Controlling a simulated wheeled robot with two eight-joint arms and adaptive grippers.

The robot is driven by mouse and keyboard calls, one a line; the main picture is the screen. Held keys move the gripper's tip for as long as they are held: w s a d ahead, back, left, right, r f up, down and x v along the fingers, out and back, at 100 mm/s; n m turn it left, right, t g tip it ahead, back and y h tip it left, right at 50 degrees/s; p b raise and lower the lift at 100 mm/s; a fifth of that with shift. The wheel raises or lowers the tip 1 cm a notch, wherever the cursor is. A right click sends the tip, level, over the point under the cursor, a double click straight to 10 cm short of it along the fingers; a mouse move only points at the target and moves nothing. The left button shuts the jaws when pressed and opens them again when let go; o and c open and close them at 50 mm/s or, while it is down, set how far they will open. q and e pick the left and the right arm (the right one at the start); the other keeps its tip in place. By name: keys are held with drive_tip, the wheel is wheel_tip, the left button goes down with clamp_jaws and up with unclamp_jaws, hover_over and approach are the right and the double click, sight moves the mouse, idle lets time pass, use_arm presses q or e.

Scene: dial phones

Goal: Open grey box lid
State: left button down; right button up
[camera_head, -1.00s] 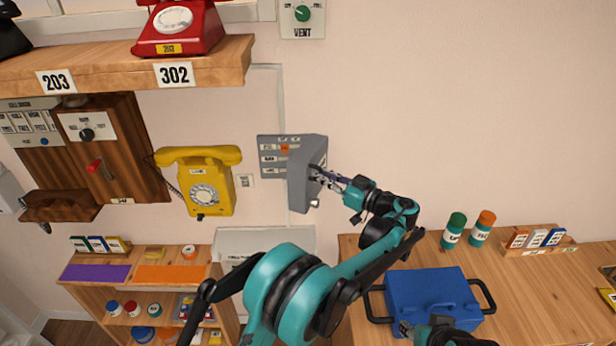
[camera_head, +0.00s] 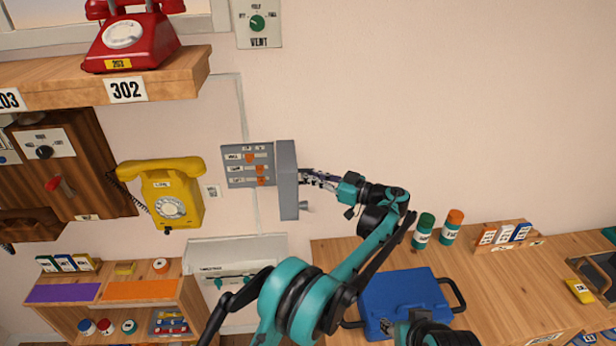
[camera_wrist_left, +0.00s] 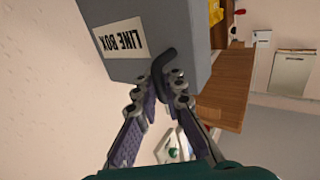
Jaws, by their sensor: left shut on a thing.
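The grey box (camera_head: 235,172) is on the wall right of the yellow phone, its inside panel showing rows of labels and orange parts. Its lid (camera_head: 287,215) is swung out to the right and seen nearly edge-on. My left gripper (camera_head: 306,178) is at the lid's right side. In the left wrist view, the lid's outer face (camera_wrist_left: 165,25) carries a LINE BOX label, and my left gripper (camera_wrist_left: 163,90) is shut on its dark handle (camera_wrist_left: 163,62). Part of my right arm shows at the bottom, over the blue box; its fingers are not clear.
A yellow phone (camera_head: 165,195) hangs left of the grey box. A shelf (camera_head: 190,75) with a red phone (camera_head: 130,38) is above left. A blue box (camera_head: 400,295) and two bottles stand on the wooden table (camera_head: 490,290). The wall right of the lid is clear.

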use_arm(q)
drive_tip(key=shift+s+d+f, duration=0.1)
drive_tip(key=shift+f, duration=0.05)
drive_tip(key=c, duration=2)
unclamp_jaws()
drive_tip(key=shift+o, duration=0.5)
drive_tip(key=shift+d, duration=0.15)
drive_tip(key=shift+s+d, duration=0.1)
drive_tip(key=v, duration=1.2)
